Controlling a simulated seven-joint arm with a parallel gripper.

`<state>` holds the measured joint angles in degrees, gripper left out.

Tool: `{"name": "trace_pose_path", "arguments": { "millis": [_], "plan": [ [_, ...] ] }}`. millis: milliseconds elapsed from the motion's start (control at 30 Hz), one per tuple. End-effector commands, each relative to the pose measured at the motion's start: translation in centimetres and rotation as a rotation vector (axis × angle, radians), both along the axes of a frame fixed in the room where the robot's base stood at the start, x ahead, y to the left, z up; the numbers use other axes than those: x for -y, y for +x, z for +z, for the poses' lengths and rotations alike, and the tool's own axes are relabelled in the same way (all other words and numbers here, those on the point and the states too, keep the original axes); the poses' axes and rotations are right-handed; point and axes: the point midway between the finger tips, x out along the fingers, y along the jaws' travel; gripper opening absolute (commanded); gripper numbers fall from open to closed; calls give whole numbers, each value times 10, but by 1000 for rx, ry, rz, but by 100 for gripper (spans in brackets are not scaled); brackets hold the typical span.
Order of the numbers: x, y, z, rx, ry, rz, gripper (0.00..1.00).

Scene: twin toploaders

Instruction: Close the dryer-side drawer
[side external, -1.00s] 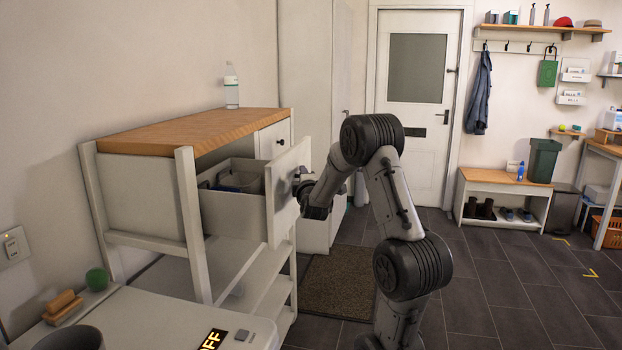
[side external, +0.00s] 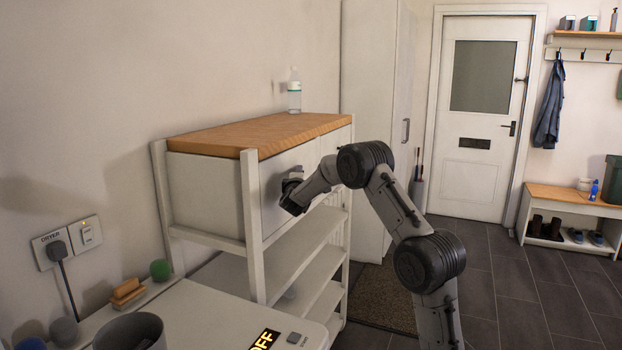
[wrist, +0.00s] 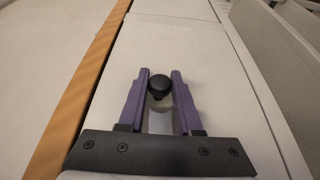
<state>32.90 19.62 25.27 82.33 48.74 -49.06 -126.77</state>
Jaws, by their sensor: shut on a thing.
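The dryer-side drawer is the near one in the white unit. Its pale front (side external: 271,190) sits in line with the unit's frame, with no open drawer box showing. In the wrist view its front (wrist: 196,45) fills the middle, with a round black knob (wrist: 158,84). My gripper (side external: 290,192) is at that front. In the wrist view its two purple fingers (wrist: 160,76) stand on either side of the knob, shut on it. In the side view the knob is hidden by my gripper.
The unit has a wooden top (side external: 255,134) with a clear bottle (side external: 294,92) on it, and open shelves (side external: 305,245) below. An appliance top (side external: 215,315) with a lit OFF display stands in front.

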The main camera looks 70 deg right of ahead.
Motion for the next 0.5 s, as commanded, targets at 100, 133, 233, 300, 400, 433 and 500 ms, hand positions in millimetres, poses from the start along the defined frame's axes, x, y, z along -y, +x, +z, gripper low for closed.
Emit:
{"name": "trace_pose_path", "arguments": {
  "millis": [100,133,233,300,400,433,500],
  "plan": [
    [-1,6,-1,-2,1,3,0],
    [-1,7,-1,-2,1,4,0],
    [-1,8,0,-1,1,5,0],
    [-1,9,0,-2,0,7,0],
    [-1,9,0,-2,0,8,0],
    [-1,10,0,-2,0,9,0],
    [-1,10,0,-2,-1,10,35]
  ]
}}
